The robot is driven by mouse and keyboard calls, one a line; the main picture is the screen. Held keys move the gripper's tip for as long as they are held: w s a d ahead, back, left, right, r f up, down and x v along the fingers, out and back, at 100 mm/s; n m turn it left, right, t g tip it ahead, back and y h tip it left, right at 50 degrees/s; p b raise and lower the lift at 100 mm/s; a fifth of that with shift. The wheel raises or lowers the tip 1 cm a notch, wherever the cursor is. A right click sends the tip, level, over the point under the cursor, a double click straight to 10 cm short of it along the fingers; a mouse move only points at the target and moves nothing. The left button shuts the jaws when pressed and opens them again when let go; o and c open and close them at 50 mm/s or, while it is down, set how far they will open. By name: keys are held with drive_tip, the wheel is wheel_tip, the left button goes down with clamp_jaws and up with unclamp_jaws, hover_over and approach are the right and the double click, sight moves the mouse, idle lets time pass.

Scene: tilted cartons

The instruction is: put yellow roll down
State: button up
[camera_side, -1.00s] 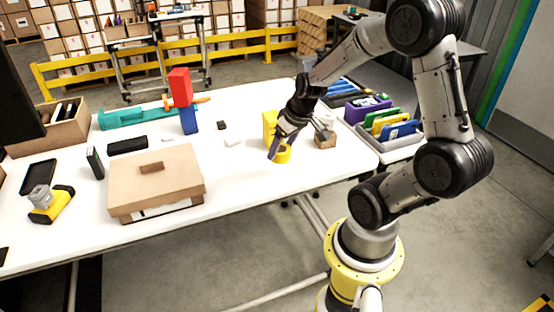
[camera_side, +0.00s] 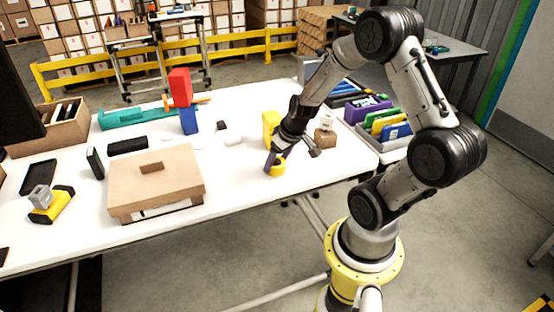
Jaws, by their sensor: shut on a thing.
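The yellow roll (camera_side: 278,169) is low at the white table's surface, near its front right part. My gripper (camera_side: 274,164) is shut on the yellow roll, with a dark finger at its left side. Whether the roll touches the table is hard to tell. A yellow block (camera_side: 270,124) stands just behind my gripper, partly hidden by it.
A small brown box (camera_side: 325,138) sits right of my gripper. A cardboard carton (camera_side: 155,185) lies to the left, and a red block (camera_side: 180,87) rests on a blue block (camera_side: 188,120) farther back. The white table (camera_side: 235,185) is clear in front of the roll.

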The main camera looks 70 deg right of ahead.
drive_tip(key=o, duration=1.4)
drive_tip(key=shift+r, duration=0.3)
drive_tip(key=v, duration=1.2)
drive_tip(key=s+a+r+n+y, duration=0.1)
drive_tip(key=s+a+r, duration=0.3)
drive_tip(key=a, duration=0.4)
drive_tip(key=s+a+r+n+t, duration=0.1)
drive_tip(key=s+a+r+n, duration=0.2)
drive_tip(key=a, duration=0.6)
drive_tip(key=shift+s+r+y, duration=0.4)
drive_tip(key=shift+r, duration=0.25)
